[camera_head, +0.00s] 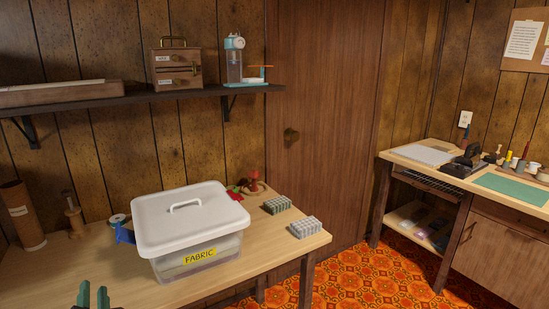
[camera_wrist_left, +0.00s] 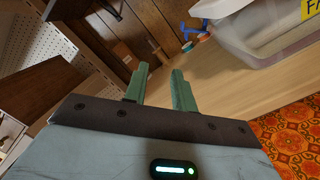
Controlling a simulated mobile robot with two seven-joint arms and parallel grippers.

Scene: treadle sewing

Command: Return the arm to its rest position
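My left gripper (camera_head: 93,296) shows at the bottom left edge of the head view, with its two green fingertips pointing up and apart. In the left wrist view the gripper (camera_wrist_left: 161,84) is open, with nothing between the fingers. It is in front of the wooden table (camera_head: 190,292), apart from the things on it. The lidded fabric box (camera_head: 192,222) stands on this table to the right of the gripper; the box also shows at the top right of the left wrist view (camera_wrist_left: 262,35). My right gripper is in neither view.
Near the box are a blue item (camera_head: 124,234), a wooden spool stand (camera_head: 74,216) and two grey blocks (camera_head: 305,228) (camera_head: 277,204). A dark shelf (camera_head: 130,98) hangs above. A workbench (camera_head: 400,152) stands at right, with clear patterned floor (camera_head: 350,275) between.

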